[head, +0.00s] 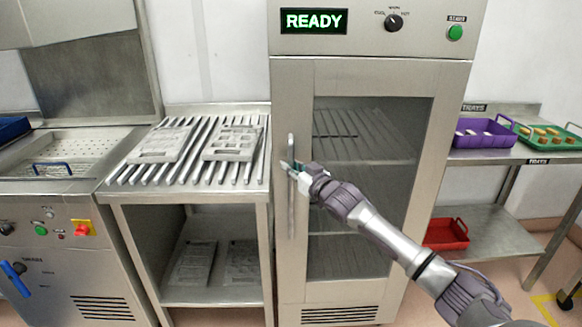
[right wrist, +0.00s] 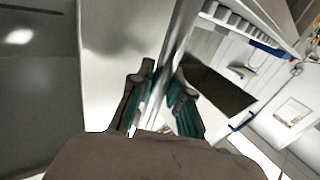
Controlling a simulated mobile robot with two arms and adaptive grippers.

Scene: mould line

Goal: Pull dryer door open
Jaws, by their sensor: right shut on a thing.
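The dryer (head: 370,42) is a tall steel cabinet with a lit READY sign (head: 313,21). Its door (head: 440,120) has a glass window and looks closed. Wire shelves show behind the glass. The vertical bar handle (head: 291,215) is on the door's left side. My right gripper (head: 291,167) is at the handle's upper half and shut on it. In the right wrist view, the handle (right wrist: 176,50) runs between the two green-padded fingers (right wrist: 158,100). My left gripper is not in view.
A ribbed steel table (head: 190,180) with grey mould plates stands left of the dryer. A sink unit (head: 60,160) is farther left. At right, a shelf holds a purple tray (head: 485,140), a green tray (head: 572,145) and a red tray (head: 446,234) lower down.

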